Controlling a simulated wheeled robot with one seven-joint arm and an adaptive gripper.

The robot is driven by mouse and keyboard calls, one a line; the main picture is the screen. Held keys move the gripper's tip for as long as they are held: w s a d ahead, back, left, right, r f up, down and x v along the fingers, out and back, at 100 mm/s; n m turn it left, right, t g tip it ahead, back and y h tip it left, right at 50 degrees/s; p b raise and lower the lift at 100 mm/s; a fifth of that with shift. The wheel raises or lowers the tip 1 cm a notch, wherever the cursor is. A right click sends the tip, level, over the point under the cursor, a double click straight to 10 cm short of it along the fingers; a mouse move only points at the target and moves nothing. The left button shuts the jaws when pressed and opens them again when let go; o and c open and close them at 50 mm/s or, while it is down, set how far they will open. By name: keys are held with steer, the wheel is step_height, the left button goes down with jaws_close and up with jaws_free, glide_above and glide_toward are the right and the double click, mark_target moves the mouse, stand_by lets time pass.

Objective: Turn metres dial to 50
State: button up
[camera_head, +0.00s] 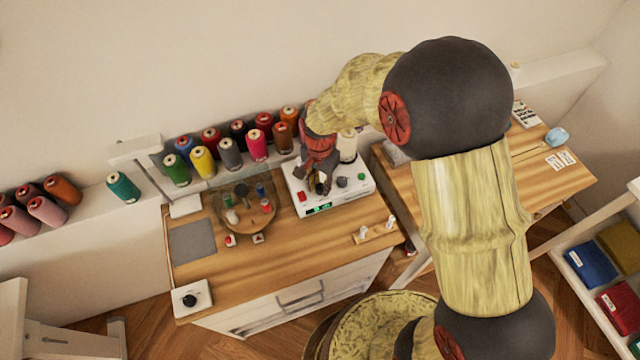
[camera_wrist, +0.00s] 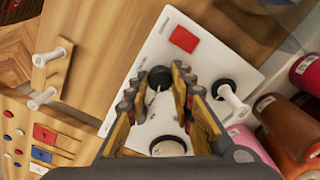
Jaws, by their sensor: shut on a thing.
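The white winding machine (camera_head: 335,203) stands on the wooden worktop in the head view, and its white top (camera_wrist: 207,60) fills the middle of the wrist view. My gripper (camera_head: 319,188) reaches down onto it from above. In the wrist view, my gripper (camera_wrist: 160,82) has its two fingers on either side of a black dial (camera_wrist: 160,77), shut on it. A light pointer line shows on the dial. A second dark dial (camera_head: 341,182) shows to the right in the head view. The green display (camera_head: 318,209) is lit, but its digits and the dial labels are too small to read.
Several thread cones (camera_head: 257,146) stand along the back. A wooden block with white pegs (camera_head: 376,234) lies in front.

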jaws_close()
steer(key=shift+n, duration=0.3)
steer(key=n+p, duration=0.2)
steer(key=shift+r+n, duration=0.1)
steer(key=shift+n, duration=0.3)
steer(key=n+p, duration=0.2)
steer(key=n, duration=0.3)
steer(key=shift+n, duration=0.3)
steer(key=n+p, duration=0.1)
steer(key=n, duration=0.3)
steer(key=shift+d+n+p, duration=0.1)
steer(key=shift+n+p, duration=0.4)
steer(key=shift+n, duration=1.9)
steer(key=o, duration=0.9)
jaws_free()
